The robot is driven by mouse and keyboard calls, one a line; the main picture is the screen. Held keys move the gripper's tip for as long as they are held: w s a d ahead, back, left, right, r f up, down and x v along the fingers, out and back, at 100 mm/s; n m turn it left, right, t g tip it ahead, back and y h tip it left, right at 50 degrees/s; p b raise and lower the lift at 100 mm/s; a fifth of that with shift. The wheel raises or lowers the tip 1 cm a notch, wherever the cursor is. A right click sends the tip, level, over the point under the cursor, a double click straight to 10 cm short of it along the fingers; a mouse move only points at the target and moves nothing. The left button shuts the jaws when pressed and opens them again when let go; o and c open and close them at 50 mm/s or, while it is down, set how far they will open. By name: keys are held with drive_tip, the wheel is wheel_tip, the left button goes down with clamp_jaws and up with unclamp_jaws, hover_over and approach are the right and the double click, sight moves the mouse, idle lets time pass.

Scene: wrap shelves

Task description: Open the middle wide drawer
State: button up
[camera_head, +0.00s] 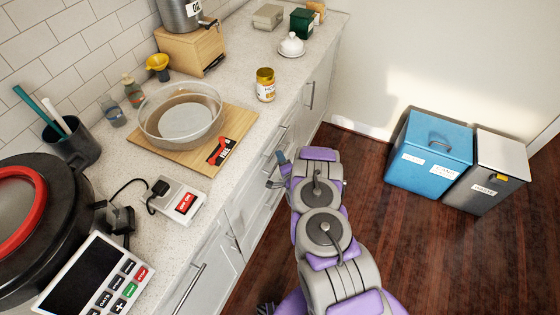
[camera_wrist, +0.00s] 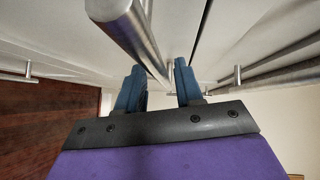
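The white drawer fronts (camera_head: 262,195) run under the counter, left of my arm in the head view, and look closed. My gripper (camera_head: 279,166) is close to them, at the height of their bar handles; it partly hides them. In the wrist view my gripper (camera_wrist: 160,82) has its two blue fingers apart, with a clear gap between the tips. A thick metal bar handle (camera_wrist: 128,28) crosses the top of that view, and its far end reaches the gap between the fingers. I cannot tell whether the fingers touch it, or which drawer it belongs to.
More handles lie on both sides in the wrist view, one at the right (camera_wrist: 285,62). A blue bin (camera_head: 430,155) and a grey bin (camera_head: 488,178) stand right; floor between is clear.

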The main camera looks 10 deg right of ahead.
drive_tip(key=shift+s+d+r, duration=0.1)
drive_tip(key=shift+a, duration=0.85)
drive_tip(key=c, duration=0.4)
drive_tip(key=shift+d, duration=0.1)
clamp_jaws()
drive_tip(key=shift+d, duration=0.4)
